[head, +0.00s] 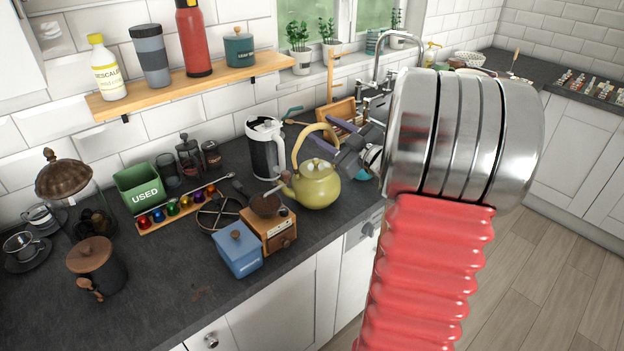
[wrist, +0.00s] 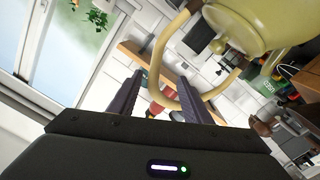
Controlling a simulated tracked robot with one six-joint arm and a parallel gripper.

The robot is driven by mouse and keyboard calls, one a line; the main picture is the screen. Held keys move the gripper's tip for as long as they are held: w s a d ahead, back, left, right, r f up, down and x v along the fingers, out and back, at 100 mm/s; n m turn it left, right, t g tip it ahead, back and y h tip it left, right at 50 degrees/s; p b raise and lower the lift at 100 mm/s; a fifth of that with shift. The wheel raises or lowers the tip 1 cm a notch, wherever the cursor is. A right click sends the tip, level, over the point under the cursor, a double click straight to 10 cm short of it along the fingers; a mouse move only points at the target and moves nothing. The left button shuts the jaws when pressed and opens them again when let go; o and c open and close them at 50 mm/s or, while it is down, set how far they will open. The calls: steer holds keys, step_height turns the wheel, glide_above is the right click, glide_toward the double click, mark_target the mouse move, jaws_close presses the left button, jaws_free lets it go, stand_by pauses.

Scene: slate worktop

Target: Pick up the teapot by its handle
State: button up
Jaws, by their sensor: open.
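A yellow-green teapot (head: 316,187) stands upright on the dark worktop, with its tall looped handle (head: 299,137) rising above the lid. My gripper (head: 322,131) is open at the right side of the handle, with its purple fingers pointing toward it. In the wrist view the teapot (wrist: 262,22) fills the upper right. The handle (wrist: 155,78) curves down through the gap between the two open fingers (wrist: 159,77). Part of the handle's curve is hidden behind the right finger. I cannot tell how deep the handle sits between the fingers.
A coffee grinder (head: 270,232) and a blue box (head: 238,252) stand in front left of the teapot. A white and black jug (head: 265,150) stands close behind it. A sink tap (head: 398,40) is at the back.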

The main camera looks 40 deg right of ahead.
steer(key=shift+c, duration=0.4)
jaws_close()
steer(key=shift+r, duration=0.1)
stand_by(0.9)
steer(key=shift+r, duration=0.1)
